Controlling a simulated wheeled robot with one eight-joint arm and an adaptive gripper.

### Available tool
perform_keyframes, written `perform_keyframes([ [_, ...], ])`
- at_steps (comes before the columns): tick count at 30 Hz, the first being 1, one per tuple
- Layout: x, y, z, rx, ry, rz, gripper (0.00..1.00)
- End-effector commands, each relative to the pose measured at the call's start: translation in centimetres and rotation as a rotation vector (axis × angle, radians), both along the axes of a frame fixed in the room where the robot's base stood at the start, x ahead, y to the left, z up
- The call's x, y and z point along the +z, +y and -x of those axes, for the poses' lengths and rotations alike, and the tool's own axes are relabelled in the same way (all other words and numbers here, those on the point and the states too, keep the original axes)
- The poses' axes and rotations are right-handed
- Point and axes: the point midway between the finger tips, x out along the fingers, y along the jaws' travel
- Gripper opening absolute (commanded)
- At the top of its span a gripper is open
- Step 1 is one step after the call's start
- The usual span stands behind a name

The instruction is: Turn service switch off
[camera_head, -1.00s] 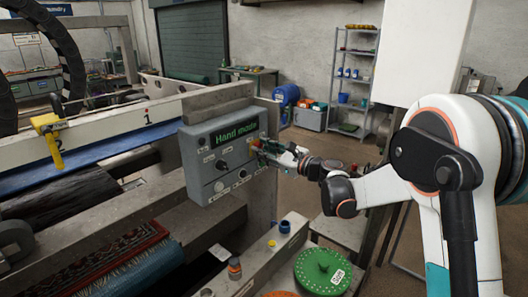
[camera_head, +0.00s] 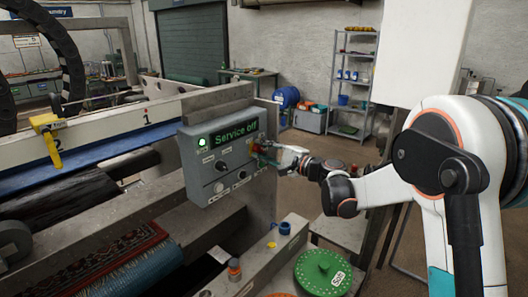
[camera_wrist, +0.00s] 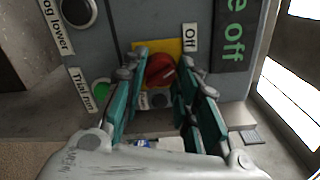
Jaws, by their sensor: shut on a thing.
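The red service switch (camera_wrist: 160,72) sits on a yellow plate (camera_wrist: 168,46) on the control box (camera_head: 202,168). In the wrist view its handle lies slanted, with the "Off" label (camera_wrist: 190,38) just above and to the right. My gripper (camera_wrist: 163,78) is shut on the red switch, with a teal finger on either side of it. In the head view my gripper (camera_head: 264,152) is at the right side of the box and largely hides the switch. The box display (camera_head: 234,132) reads "Service off", and a green lamp (camera_head: 203,142) glows beside it.
A green "Trial run" button (camera_wrist: 101,90) and a black "Jog lower" knob (camera_wrist: 78,12) are close to my left finger. Below the box stand a blue cup-like part (camera_head: 285,227) and a green disc (camera_head: 322,270). A grey shelf (camera_head: 352,85) stands at the back.

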Motion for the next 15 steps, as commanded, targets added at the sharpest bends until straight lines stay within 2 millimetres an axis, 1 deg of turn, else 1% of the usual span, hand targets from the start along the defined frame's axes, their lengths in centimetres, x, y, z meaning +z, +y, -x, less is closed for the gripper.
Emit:
perform_keyframes([
  [6,-0.08,0.01,0.06,0.001,-0.086,0.069,0.04],
  [15,-0.08,0.01,0.07,0.002,-0.135,0.107,0.04],
])
